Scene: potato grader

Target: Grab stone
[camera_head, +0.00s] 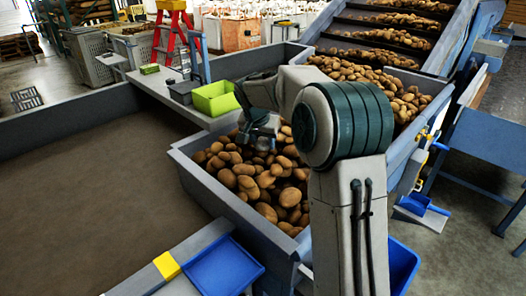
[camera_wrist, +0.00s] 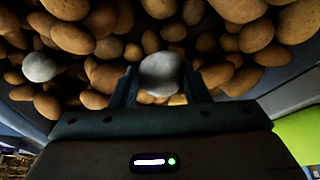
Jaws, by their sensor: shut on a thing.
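In the wrist view a pale grey stone (camera_wrist: 160,73) sits between the two fingers of my gripper (camera_wrist: 160,82), which is shut on it. Brown potatoes lie close behind and around the held stone. A second grey stone (camera_wrist: 40,67) lies among the potatoes at the left of the wrist view. In the head view my gripper (camera_head: 262,140) is low over the potatoes (camera_head: 262,180) at the back of the bin; the held stone is hard to make out there.
The grey bin wall (camera_head: 222,200) surrounds the potatoes. A green box (camera_head: 215,98) and a dark grey box (camera_head: 183,92) stand on the ledge behind. A blue tray (camera_head: 222,268) is at the front. A conveyor with potatoes (camera_head: 385,38) rises at the back right.

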